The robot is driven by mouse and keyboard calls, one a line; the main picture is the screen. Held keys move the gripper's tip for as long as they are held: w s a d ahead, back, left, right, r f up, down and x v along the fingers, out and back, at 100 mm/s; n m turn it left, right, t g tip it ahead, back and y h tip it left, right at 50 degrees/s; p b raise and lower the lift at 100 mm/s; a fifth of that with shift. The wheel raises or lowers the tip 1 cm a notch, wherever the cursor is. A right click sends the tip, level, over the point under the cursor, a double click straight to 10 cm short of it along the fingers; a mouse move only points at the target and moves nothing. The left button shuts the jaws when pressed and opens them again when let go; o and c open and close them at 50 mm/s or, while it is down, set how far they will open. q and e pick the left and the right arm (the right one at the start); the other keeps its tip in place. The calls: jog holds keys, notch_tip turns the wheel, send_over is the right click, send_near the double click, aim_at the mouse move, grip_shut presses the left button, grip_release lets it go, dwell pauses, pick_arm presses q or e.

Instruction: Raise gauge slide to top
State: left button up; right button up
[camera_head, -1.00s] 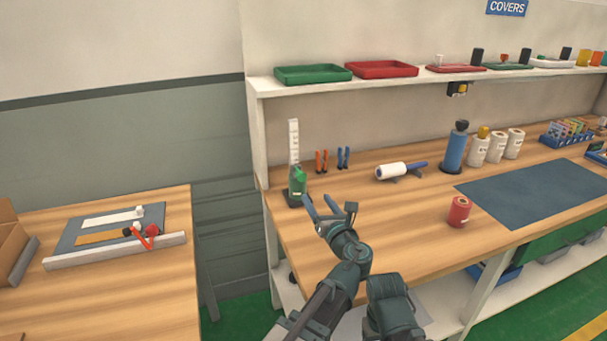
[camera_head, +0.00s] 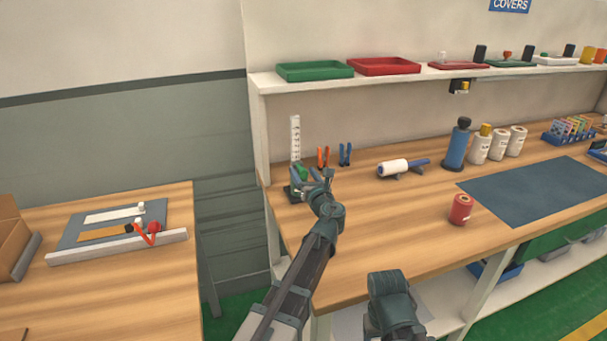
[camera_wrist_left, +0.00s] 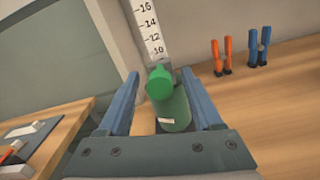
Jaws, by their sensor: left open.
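The gauge is an upright white scale (camera_head: 295,140) with black marks on a dark base (camera_head: 291,194), at the bench's back left corner. Its green slide (camera_head: 302,172) sits low on the scale, partly hidden by my left gripper (camera_head: 313,178). The fingers are open, with a gap on each side of the slide. The scale (camera_wrist_left: 150,30) rises above it.
Orange pliers (camera_head: 323,157) and blue pliers (camera_head: 345,154) stand just right of the gauge. A white roller (camera_head: 392,168), a blue bottle (camera_head: 457,148) and a red roll (camera_head: 460,210) are farther right. A shelf (camera_head: 400,78) with trays runs above.

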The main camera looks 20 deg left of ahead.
pick_arm(q)
grip_shut()
dwell(0.4)
jog(key=shift+a, duration=0.15)
dwell(1.0)
